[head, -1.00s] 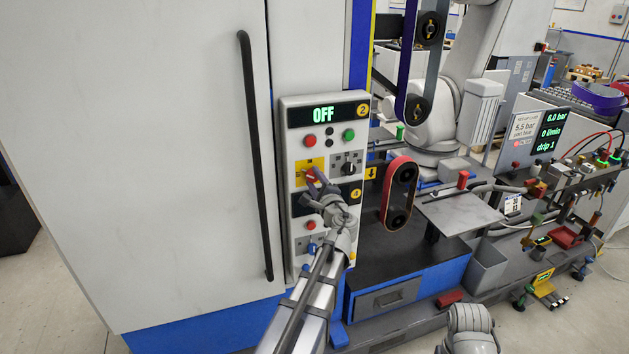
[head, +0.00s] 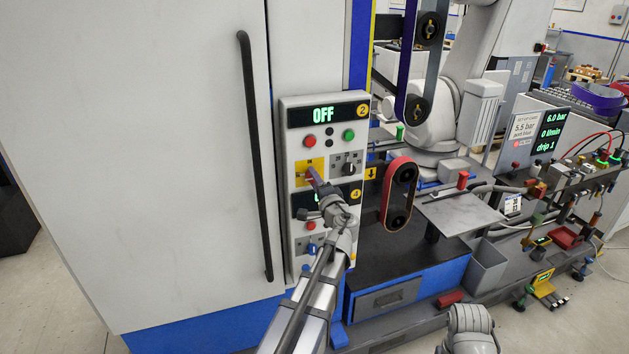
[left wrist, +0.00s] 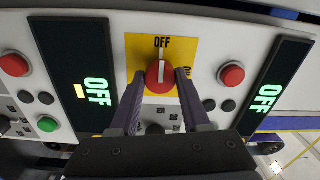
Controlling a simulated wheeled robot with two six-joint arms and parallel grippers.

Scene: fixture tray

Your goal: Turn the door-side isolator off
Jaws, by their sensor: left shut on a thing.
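The isolator (head: 305,167) has a yellow plate on the grey control panel (head: 292,125), left of a black rotary switch. In the left wrist view its red knob (left wrist: 160,73) sits on the yellow plate (left wrist: 188,48), with its white line pointing at the OFF mark. My left gripper (head: 314,178) is at the knob, and in the left wrist view its fingers (left wrist: 160,82) are shut on it from both sides. The fingers hide most of the knob in the head view. The upper display (head: 323,115) reads OFF. Both displays in the left wrist view read OFF. My right gripper is out of view.
A tall black door handle (head: 255,150) runs down the cabinet left of the panel. Red and green buttons (head: 349,135) sit close to the isolator. A belt on two pulleys (head: 399,190) stands just right of the panel.

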